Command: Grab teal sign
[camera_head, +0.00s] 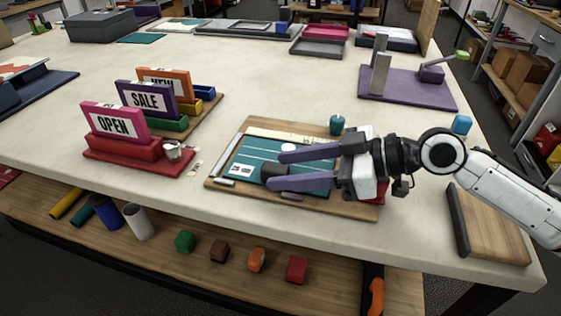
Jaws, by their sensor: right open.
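A flat teal sheet with white lines (249,157), which looks like the teal sign, lies on a wooden board (262,122) at the table's middle front. My right gripper (274,170) reaches in from the right over the board. Its two purple fingers are apart, one above the other in the picture, and cover part of the teal sheet. A small dark block (272,170) shows between the fingertips. I cannot tell whether the fingers touch the sheet. My left gripper is not in view.
OPEN (112,124), SALE (145,98) and NEW signs stand in holders to the left. A purple stand (405,88) is behind on the right, and a wooden block (490,222) lies at front right. The table (270,75) is clear behind the board.

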